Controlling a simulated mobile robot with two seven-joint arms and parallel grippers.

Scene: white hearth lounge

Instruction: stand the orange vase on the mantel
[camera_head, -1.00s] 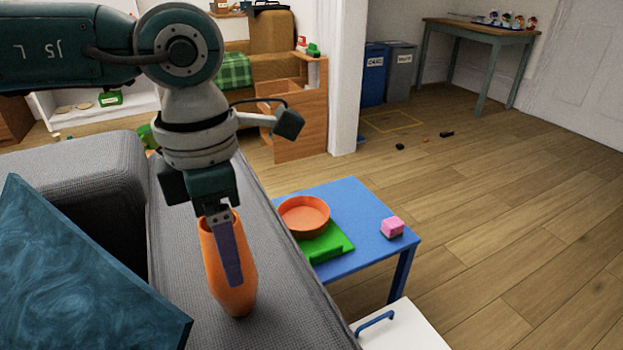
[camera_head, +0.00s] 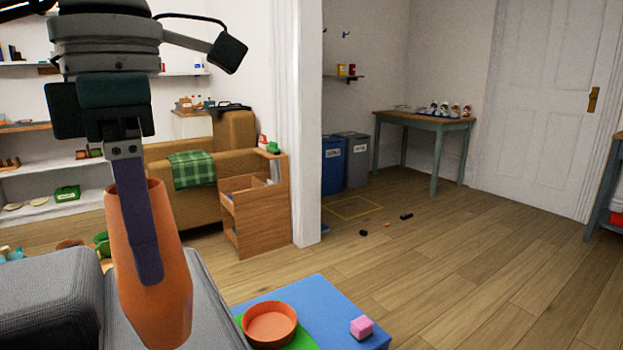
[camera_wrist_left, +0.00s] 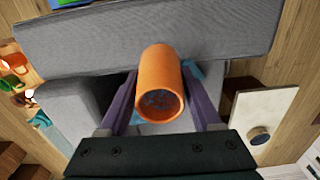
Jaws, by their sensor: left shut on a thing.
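The orange vase (camera_head: 172,290) is upright with a slight tilt in the head view, in front of the grey sofa. My left gripper (camera_head: 146,275) is shut on it, with one purple finger showing along its near side. In the left wrist view the vase (camera_wrist_left: 161,75) sits between both fingers of the left gripper (camera_wrist_left: 165,105), its open mouth toward the camera. The mantel cannot be made out in these frames. My right gripper is not in view.
The grey sofa (camera_head: 50,300) is below left. A blue table (camera_head: 318,300) holds an orange bowl (camera_head: 270,323) and a pink block (camera_head: 361,327). A wooden cabinet (camera_head: 262,222) and white wall edge (camera_head: 306,120) stand beyond. The wooden floor (camera_head: 450,260) at right is mostly clear.

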